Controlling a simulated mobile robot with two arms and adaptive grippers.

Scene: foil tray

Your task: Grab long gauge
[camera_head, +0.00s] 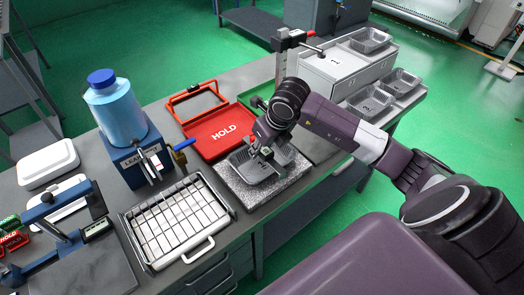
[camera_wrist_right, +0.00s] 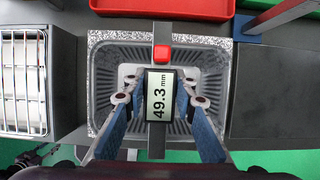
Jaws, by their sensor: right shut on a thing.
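The long gauge (camera_wrist_right: 159,112) shows in the right wrist view as a dark bar with a red button and a display reading 49.3 mm. My right gripper (camera_wrist_right: 158,88) is shut on the gauge, with a blue-padded finger on either side of the display. In the head view my right gripper (camera_head: 262,152) is low over the foil tray (camera_head: 241,160), which sits on a speckled slab (camera_head: 241,193). The gripper hides most of the gauge there. My left gripper is not in view.
A red HOLD case (camera_head: 212,143) lies open behind the tray. A wire rack (camera_head: 178,222) stands left, near a blue bottle (camera_head: 116,112) on a leak tester. A column stand (camera_head: 281,68) rises behind my right wrist. More foil trays (camera_head: 370,101) sit on the right.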

